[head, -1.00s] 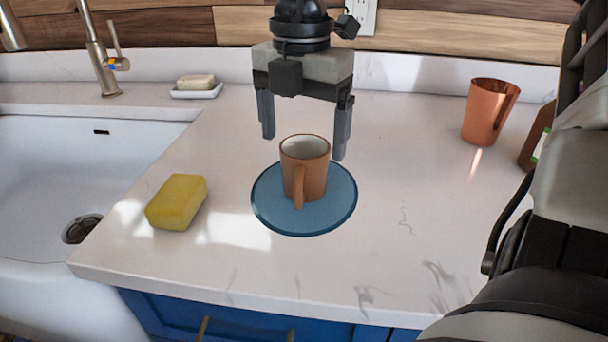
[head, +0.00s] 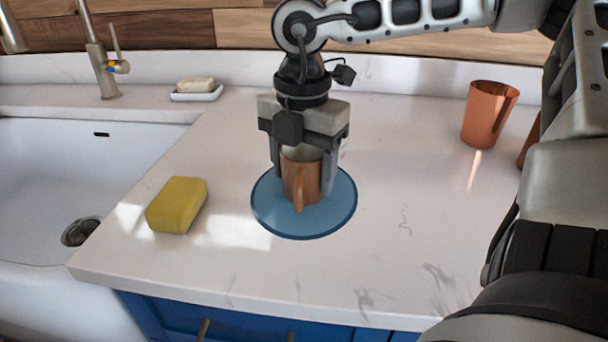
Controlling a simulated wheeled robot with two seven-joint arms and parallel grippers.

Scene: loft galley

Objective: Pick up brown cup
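The brown cup (head: 300,183), with a pale inside and its handle facing me, stands upright on the round blue mat (head: 305,226). My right gripper (head: 303,180) points straight down over it, with one finger on each side of the cup. The fingers look closed against the cup's sides. They hide its left and right edges, and the gripper body hides part of the rim. The cup still looks to rest on the mat. My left gripper is not in view.
A yellow sponge (head: 177,205) lies left of the mat near the sink (head: 50,170). A soap dish (head: 197,93) sits behind. A copper tumbler (head: 488,114) stands at the back right, near my arm. The counter front (head: 330,285) is clear.

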